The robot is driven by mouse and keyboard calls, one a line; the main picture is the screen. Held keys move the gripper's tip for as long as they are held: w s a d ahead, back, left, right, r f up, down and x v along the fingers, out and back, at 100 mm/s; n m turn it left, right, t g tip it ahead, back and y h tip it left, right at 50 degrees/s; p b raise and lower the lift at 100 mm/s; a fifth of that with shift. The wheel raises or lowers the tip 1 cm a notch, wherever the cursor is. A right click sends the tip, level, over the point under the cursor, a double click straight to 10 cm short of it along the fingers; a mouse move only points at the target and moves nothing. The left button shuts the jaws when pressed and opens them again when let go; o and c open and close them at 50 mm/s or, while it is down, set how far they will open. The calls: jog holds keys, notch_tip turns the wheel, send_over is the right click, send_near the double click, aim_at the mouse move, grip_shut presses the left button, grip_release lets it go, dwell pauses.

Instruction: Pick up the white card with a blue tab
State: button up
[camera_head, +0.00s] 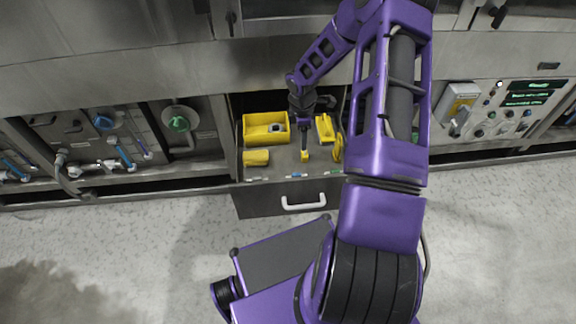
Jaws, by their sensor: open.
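A small blue patch, which looks like the blue tab of the white card (296,174), shows near the front edge of the open drawer. It is too small to make out the card's outline. My gripper (304,148) reaches down over the drawer from the purple arm, behind and slightly right of the blue patch. Its jaws are open, though the fingers are tiny here. A small yellow piece (304,156) shows right at the fingertips; I cannot tell whether they touch it. No card is seen in the gripper.
The drawer holds a yellow bin (266,128), a yellow cylinder-like piece (256,158) and a yellow tray (325,128). Its front has a white handle (303,202). Valve panels stand left and a control panel (508,108) right. My arm hides the area right of the drawer.

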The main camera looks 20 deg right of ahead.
jog(key=a+f, duration=0.1)
jog(key=f, duration=0.1)
jog(key=b, duration=0.2)
send_over(298, 174)
jog(key=shift+y, duration=0.4)
jog(key=f, duration=1.1)
jog(key=shift+s+a, duration=0.1)
jog(key=shift+s, duration=0.1)
jog(key=shift+w+f, duration=0.15)
jog(key=shift+f, duration=1.2)
jog(key=shift+w+f, duration=0.15)
jog(key=shift+f, duration=1.2)
grip_shut()
